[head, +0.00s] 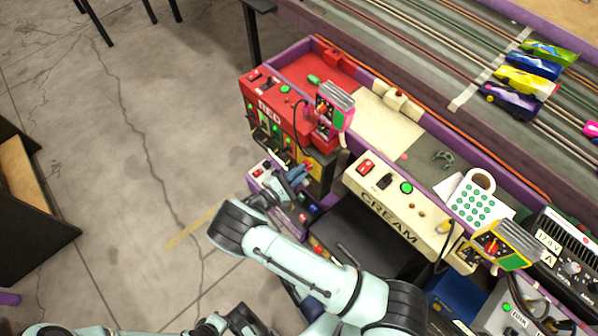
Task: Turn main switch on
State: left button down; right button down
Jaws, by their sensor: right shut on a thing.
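My right arm reaches up from the bottom to a low purple-edged control panel (255,186) below the red box. My right gripper (301,172) is at this panel's upper right edge, shut on a small part there that its fingers mostly hide. A red switch (258,172) sits on the panel's left end, apart from the fingers. I cannot tell which switch is the main one, as labels are too small. Other red switches show on the cream box (366,166) and the red box (254,76). Only parts of my left arm show at the bottom left; its gripper is out of view.
The red box (268,101) stands just above my right gripper. The cream box (405,215) is to its right. A slot track with several cars, such as a yellow one (527,80), lies at upper right. Floor at left is clear.

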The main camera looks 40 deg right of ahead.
dwell(0.3)
jog(key=c, duration=1.2)
grip_release()
jog(key=s+a, duration=0.1)
jog(key=a, duration=1.2)
jog(key=shift+a, duration=0.25)
jog(key=shift+s, duration=0.1)
